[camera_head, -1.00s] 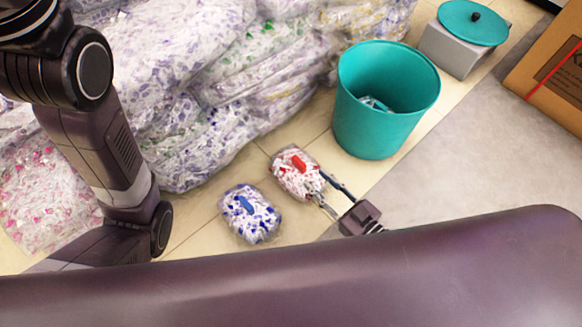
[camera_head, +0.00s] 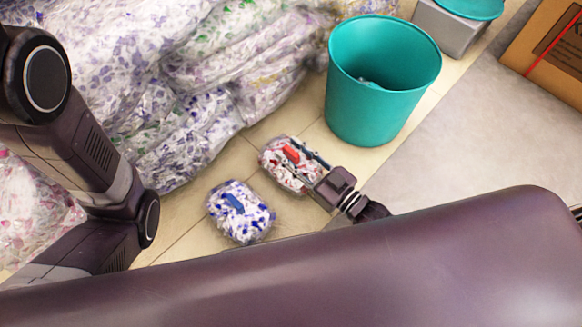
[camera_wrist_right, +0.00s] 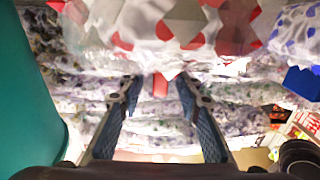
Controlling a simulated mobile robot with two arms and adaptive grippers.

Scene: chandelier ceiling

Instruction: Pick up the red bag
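The red bag (camera_head: 278,160), a clear bag of red and white bits with a red tab (camera_head: 291,153), lies on the tile floor. My right gripper (camera_head: 306,168) reaches over it from the lower right, its fingers along the bag near the tab. In the right wrist view my right gripper (camera_wrist_right: 160,90) has its two fingers apart, with the red tab (camera_wrist_right: 160,85) between the tips; the red bag (camera_wrist_right: 190,25) fills the top. I cannot tell whether the fingers touch the tab. My left arm shows at the left; its gripper is out of view.
A similar blue bag (camera_head: 240,212) lies just lower left of the red one. A teal bin (camera_head: 370,120) stands at the upper right, also at the left edge of the wrist view (camera_wrist_right: 25,100). Large bag piles (camera_head: 190,90) fill the back left. A cardboard box (camera_head: 552,60) is far right.

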